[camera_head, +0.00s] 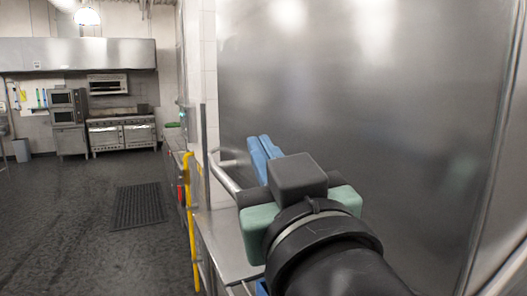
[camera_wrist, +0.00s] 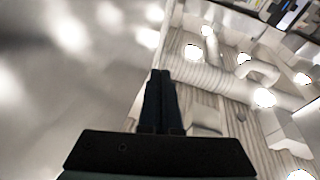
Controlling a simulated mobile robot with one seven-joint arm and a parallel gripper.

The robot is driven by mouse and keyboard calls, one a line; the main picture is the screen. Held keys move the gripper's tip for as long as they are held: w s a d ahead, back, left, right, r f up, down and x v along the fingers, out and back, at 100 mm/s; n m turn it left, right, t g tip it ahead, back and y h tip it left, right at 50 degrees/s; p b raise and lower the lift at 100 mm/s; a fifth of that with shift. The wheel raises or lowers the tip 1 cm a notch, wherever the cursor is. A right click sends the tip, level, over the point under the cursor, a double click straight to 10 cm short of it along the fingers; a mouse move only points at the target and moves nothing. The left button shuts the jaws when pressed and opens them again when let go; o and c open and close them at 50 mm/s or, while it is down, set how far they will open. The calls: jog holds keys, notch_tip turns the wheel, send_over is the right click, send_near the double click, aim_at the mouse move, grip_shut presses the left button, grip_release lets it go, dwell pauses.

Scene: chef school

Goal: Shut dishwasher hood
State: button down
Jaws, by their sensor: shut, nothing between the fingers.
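The dishwasher hood (camera_head: 350,100) is the large, smooth steel panel that fills the right of the head view. A round metal bar (camera_head: 223,178), which looks like its handle, sticks out at the panel's lower left. My gripper (camera_head: 264,147) is shut and empty, its blue fingers pointing away just right of the bar and in front of the panel. In the wrist view the closed fingers (camera_wrist: 160,80) are dark, with blurred steel on the left and shiny tubes (camera_wrist: 215,77) on the right. Whether the fingers touch anything, I cannot tell. My arm hides the panel's lower part.
A steel counter (camera_head: 225,245) lies below the gripper. A yellow pipe (camera_head: 191,215) stands left of it. A dark floor mat (camera_head: 138,206) lies on the open floor to the left. Ovens and a range (camera_head: 122,132) stand at the back wall.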

jog(key=w+f+g+p, duration=0.2)
jog(key=w+p, duration=0.1)
jog(key=w+a+f+n+g+p, duration=0.1)
jog(key=w+f+g+p, duration=0.1)
jog(key=w+f, duration=0.1)
jog(key=w+a+f+n+g+p, duration=0.1)
jog(key=w+f+g+p, duration=0.1)
jog(key=w+f+p, duration=0.1)
jog(key=shift+w+f+y+p, duration=0.1)
jog(key=shift+y+p, duration=0.2)
jog(key=shift+d+f, duration=0.15)
jog(key=shift+f, duration=0.4)
notch_tip(320, 180, down, 41)
jog(key=b, duration=3.2)
jog(key=shift+b, duration=0.3)
jog(key=shift+f, duration=0.1)
